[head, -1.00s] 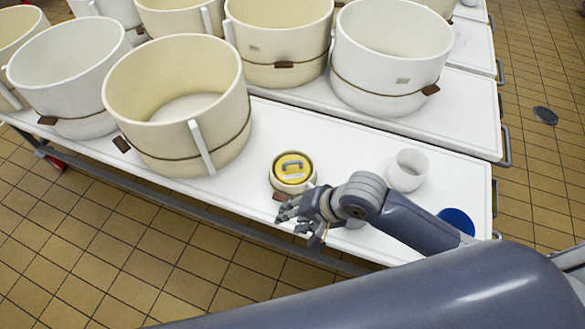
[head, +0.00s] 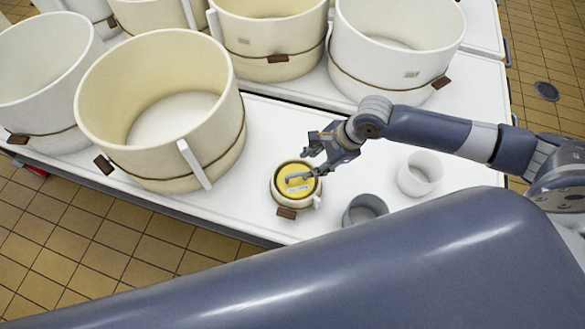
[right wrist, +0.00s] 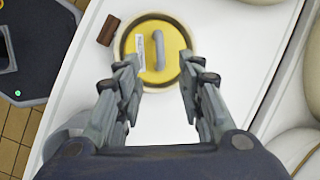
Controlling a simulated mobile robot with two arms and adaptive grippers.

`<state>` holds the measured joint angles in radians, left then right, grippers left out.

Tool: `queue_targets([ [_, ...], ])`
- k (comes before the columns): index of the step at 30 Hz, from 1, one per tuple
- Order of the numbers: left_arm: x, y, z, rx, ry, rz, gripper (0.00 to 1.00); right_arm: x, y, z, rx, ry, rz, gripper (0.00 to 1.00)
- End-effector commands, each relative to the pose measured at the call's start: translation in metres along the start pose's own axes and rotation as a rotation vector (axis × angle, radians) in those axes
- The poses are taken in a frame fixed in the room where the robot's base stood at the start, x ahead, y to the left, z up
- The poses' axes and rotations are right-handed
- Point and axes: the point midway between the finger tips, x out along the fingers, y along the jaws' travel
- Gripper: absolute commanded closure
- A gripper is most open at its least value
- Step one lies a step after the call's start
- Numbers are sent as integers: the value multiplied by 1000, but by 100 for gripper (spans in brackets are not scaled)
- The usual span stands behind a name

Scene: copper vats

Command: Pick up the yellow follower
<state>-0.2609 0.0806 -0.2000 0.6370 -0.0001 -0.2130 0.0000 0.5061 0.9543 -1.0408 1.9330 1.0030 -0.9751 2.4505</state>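The yellow follower (head: 289,185) is a round yellow disc with a grey handle across its top and a white label. It sits inside a small cream mould (head: 284,201) on the white table; in the right wrist view the follower (right wrist: 173,52) is at the upper middle. My right gripper (head: 312,160) hangs just above and behind it. In the right wrist view the gripper (right wrist: 158,68) is open, its two fingers apart on either side of the disc's near part, with nothing between them. My left gripper is not seen.
A big cream vat (head: 165,150) stands left of the small mould. More large vats, such as a white one (head: 395,60), stand behind. A white cup (head: 420,173) and a grey cup (head: 364,209) stand to the right. The table between them is clear.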

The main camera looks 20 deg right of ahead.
Motion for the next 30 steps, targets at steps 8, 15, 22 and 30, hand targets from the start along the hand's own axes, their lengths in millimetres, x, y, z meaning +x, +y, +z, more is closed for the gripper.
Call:
queue_targets([
  [8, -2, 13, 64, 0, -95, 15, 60, 40, 0, 1, -2, -1, 0, 65],
  [15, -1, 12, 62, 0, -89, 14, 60, 64, -3, 4, -4, -1, 0, 65],
  [22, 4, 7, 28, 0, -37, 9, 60, 92, -4, 4, -4, 0, 0, 65],
  [30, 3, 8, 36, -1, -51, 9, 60, 95, -4, 4, -4, -1, 0, 65],
])
